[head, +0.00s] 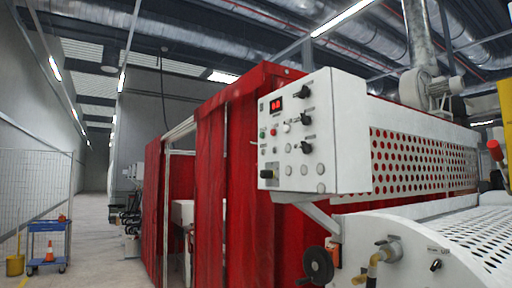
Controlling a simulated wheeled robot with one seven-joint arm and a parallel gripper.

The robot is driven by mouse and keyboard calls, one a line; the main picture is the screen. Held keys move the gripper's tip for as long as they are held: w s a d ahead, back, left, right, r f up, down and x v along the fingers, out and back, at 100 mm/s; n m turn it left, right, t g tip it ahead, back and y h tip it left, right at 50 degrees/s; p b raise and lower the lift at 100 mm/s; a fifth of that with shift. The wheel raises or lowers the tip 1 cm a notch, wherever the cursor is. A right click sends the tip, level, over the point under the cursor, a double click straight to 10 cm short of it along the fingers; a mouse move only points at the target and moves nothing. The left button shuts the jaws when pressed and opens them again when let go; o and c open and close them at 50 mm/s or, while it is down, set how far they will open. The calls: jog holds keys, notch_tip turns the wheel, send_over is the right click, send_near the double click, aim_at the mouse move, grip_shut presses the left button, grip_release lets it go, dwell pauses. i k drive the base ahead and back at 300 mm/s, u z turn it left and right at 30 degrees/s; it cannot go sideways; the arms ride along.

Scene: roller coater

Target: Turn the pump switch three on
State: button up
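A white control box (344,150) is mounted in front of the red curtains, right of centre in the head view. Its face carries a red digital display (276,104), several small round buttons and lamps, and black rotary switches in a right-hand column: a top one (303,91), a middle one (305,118) and a lower one (307,147). Another black switch (267,174) sits at the lower left of the face. The labels are too small to read, so I cannot tell which is pump switch three or how it is set. My gripper is not in view.
A white perforated machine (420,160) stands behind the box. A coater body (440,225) with a black handwheel (318,265) and a yellow hose (374,262) is at lower right. Red curtains (236,180) hang left. A blue cart (48,240) stands far left; the aisle floor is open.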

aim_at(306, 148)
jog(key=z, duration=1.05)
jog(key=k, duration=0.15)
jog(key=u, duration=2.65)
jog(key=i, duration=1.5)
jog(key=z, duration=0.8)
